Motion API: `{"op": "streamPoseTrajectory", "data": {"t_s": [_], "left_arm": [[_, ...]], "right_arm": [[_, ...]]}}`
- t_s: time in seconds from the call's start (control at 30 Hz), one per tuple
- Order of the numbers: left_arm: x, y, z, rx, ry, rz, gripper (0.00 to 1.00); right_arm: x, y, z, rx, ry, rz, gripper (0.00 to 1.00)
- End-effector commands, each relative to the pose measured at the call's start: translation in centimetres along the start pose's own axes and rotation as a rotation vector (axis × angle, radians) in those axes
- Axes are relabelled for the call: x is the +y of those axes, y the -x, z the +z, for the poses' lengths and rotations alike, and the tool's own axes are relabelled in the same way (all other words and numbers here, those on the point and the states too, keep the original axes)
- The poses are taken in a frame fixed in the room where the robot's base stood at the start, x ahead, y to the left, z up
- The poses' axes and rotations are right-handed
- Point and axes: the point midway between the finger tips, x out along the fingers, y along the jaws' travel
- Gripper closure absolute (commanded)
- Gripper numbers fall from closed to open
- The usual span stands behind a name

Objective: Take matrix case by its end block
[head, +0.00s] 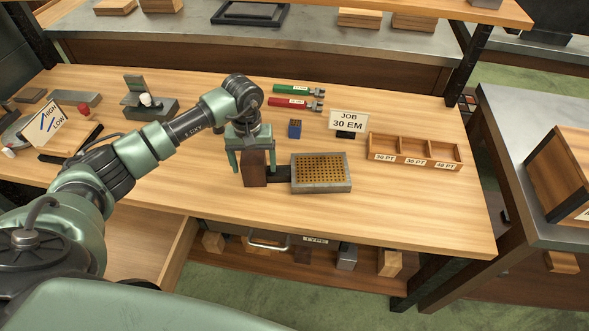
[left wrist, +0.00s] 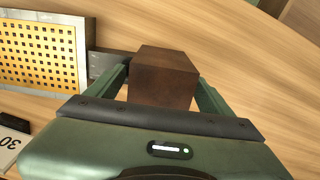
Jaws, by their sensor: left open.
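The matrix case (head: 321,172) is a grey frame with a gold, hole-dotted face, lying on the wooden table. A short dark bar (head: 280,174) joins its left side to a brown end block (head: 255,170). In the left wrist view the case (left wrist: 40,52) is at the upper left and the end block (left wrist: 163,75) is near the middle. My left gripper (head: 253,163) is open and points down at the block. Its fingers show on either side of the block, with gaps hard to judge. My right gripper is not in view.
Green (head: 297,89) and red (head: 294,103) tools lie farther back. The front right tabletop is clear. A drawer (head: 140,245) is open below.

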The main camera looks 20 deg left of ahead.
Motion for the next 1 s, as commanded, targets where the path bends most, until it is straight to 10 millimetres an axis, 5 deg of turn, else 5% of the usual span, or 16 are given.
{"op": "streamPoseTrajectory", "data": {"t_s": [0.03, 0.3, 0.73, 1.0], "left_arm": [[0.0, 0.0, 0.0, 0.0, 0.0, 0.0, 0.18], [0.0, 0.0, 0.0, 0.0, 0.0, 0.0, 0.92], [0.1, 1.2, -0.1, 0.003, 0.0, 0.004, 0.92], [0.1, 6.0, -0.2, 0.009, -0.001, 0.006, 0.92]], "right_arm": [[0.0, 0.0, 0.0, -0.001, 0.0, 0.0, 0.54], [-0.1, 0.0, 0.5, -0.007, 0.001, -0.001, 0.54], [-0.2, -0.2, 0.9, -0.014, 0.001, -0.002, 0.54], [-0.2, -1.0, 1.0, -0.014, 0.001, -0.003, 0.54]]}}
